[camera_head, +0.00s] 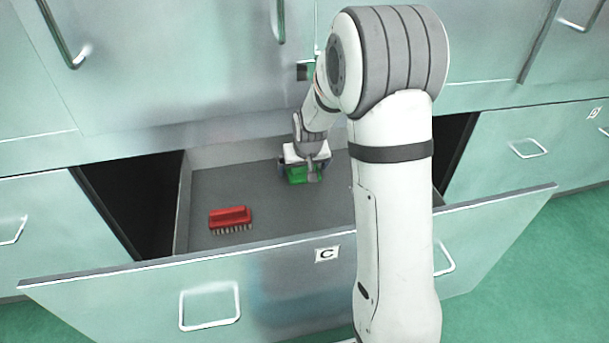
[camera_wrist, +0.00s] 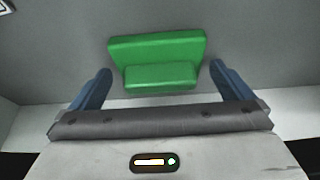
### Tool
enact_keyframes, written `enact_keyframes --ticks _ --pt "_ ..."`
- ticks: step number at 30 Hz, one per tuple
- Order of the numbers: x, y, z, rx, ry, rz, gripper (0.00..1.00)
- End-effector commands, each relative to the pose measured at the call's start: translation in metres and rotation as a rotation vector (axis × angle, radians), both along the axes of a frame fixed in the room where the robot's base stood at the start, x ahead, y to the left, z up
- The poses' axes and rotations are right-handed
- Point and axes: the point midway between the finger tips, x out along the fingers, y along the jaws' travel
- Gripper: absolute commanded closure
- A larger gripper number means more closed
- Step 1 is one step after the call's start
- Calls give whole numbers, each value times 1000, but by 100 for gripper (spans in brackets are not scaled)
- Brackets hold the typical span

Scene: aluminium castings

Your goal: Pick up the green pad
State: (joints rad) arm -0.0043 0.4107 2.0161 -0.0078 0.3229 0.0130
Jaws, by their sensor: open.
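The green pad (camera_wrist: 158,58) lies on the grey floor of an open drawer, with a raised block along its near side in the wrist view. In the head view the green pad (camera_head: 299,174) is partly covered by my gripper and wrist. My gripper (camera_wrist: 161,80) is open, with its two blue fingers apart, one to the left and one to the right of the pad's near part. It holds nothing. I cannot tell how high the fingertips are above the drawer floor.
The drawer (camera_head: 290,248) marked C is pulled out. A red brush (camera_head: 230,219) with bristles lies in it, left of the pad. Drawer walls surround the floor, and cabinet fronts (camera_head: 230,60) with handles stand behind. Bare drawer floor lies between brush and pad.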

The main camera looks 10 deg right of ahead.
Motion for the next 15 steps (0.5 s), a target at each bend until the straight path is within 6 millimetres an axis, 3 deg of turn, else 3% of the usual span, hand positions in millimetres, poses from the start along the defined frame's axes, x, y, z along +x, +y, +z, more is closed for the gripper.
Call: enact_keyframes --ticks 4,15 --pt "0 0 1 0 -1 0 0" --pt "0 -1 1 0 -1 -1 30"
